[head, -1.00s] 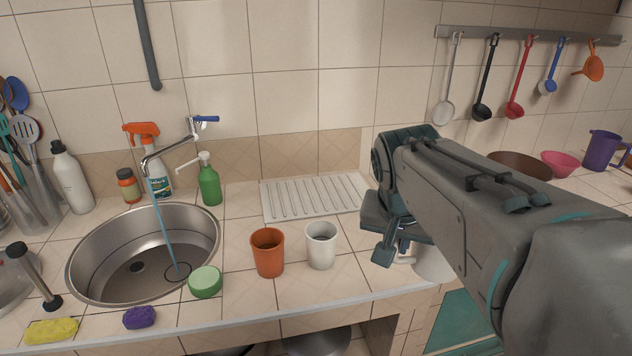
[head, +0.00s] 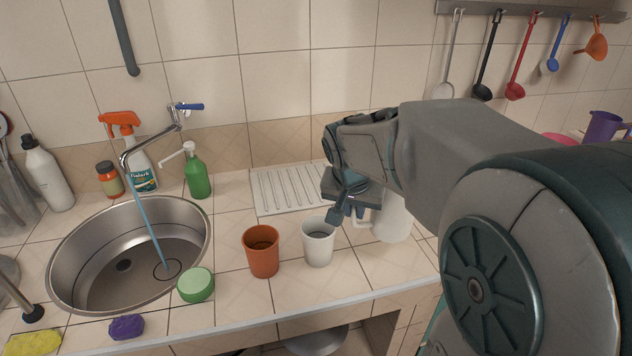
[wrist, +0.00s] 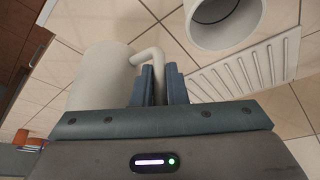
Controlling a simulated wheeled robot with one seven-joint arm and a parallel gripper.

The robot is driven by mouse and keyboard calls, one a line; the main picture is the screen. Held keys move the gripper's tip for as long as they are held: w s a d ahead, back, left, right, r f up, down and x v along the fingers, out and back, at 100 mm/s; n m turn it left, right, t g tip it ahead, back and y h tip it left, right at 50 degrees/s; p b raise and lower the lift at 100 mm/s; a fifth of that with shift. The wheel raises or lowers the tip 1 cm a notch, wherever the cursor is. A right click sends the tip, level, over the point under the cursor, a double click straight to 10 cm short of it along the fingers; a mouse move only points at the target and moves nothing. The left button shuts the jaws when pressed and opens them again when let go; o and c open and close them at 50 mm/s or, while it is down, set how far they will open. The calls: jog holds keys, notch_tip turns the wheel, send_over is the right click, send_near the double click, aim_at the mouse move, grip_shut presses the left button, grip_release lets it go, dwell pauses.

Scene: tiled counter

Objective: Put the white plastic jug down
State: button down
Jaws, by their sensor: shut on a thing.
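The white plastic jug (head: 393,219) is at the right of the head view, partly hidden behind my arm and hand. In the wrist view the jug (wrist: 98,77) is left of the fingers, with its handle (wrist: 150,58) running between them. My gripper (head: 350,206) is shut on the jug's handle; its fingers also show in the wrist view (wrist: 159,84). The jug looks upright over the tiled counter (head: 340,285). I cannot tell whether its base touches the tiles.
A white cup (head: 318,246) stands just left of my gripper, with an orange cup (head: 261,253) beside it. A ribbed drying tray (head: 285,190) lies behind them. The sink (head: 75,285) with running water is further left. The counter's front edge (head: 300,309) is close.

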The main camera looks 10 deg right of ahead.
jog(key=shift+w+a+f, duration=0.1)
jog(key=shift+w+f, duration=0.25)
jog(key=shift+f, duration=0.5)
jog(key=shift+w+a+f, duration=0.1)
jog(key=shift+w+f, duration=0.3)
jog(key=shift+f, duration=0.5)
jog(key=shift+w+f, duration=0.35)
jog(key=shift+f, duration=0.5)
jog(key=shift+f, duration=0.2)
jog(key=c, duration=1.7)
grip_release()
jog(key=shift+r, duration=0.1)
